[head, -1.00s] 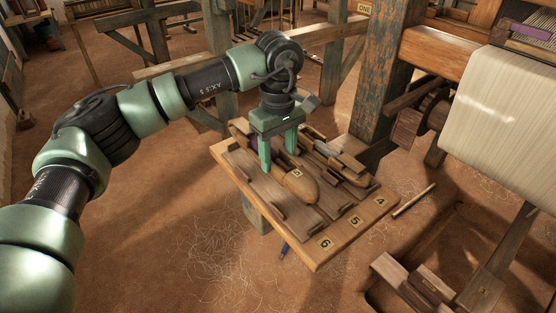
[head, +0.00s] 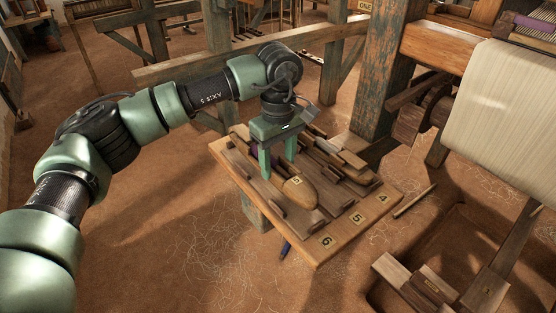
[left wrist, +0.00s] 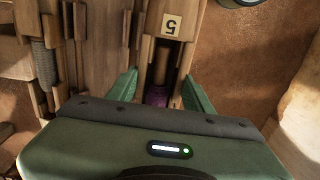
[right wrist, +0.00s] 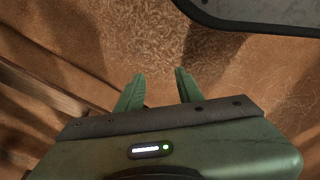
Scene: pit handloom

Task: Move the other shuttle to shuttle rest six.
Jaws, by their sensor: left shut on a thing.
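The wooden shuttle (head: 300,193), marked 5 and wound with purple yarn, is in my left gripper (head: 277,162). Its rounded nose points toward the front of the board. In the left wrist view the fingers (left wrist: 158,92) stand on both sides of the shuttle (left wrist: 160,65). The shuttle is over the rest board near the rest six (head: 326,241) and rest five (head: 357,218) labels; I cannot tell whether it touches the board. Rest four (head: 383,198) is at the right. My right gripper (right wrist: 160,92) is open and empty over the floor, outside the head view.
Another shuttle (head: 327,148) lies on the right part of the board. A wooden post (head: 381,75) stands behind the board, with the loom's cloth (head: 500,105) to the right. A pit edge with treadles (head: 435,285) is at lower right.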

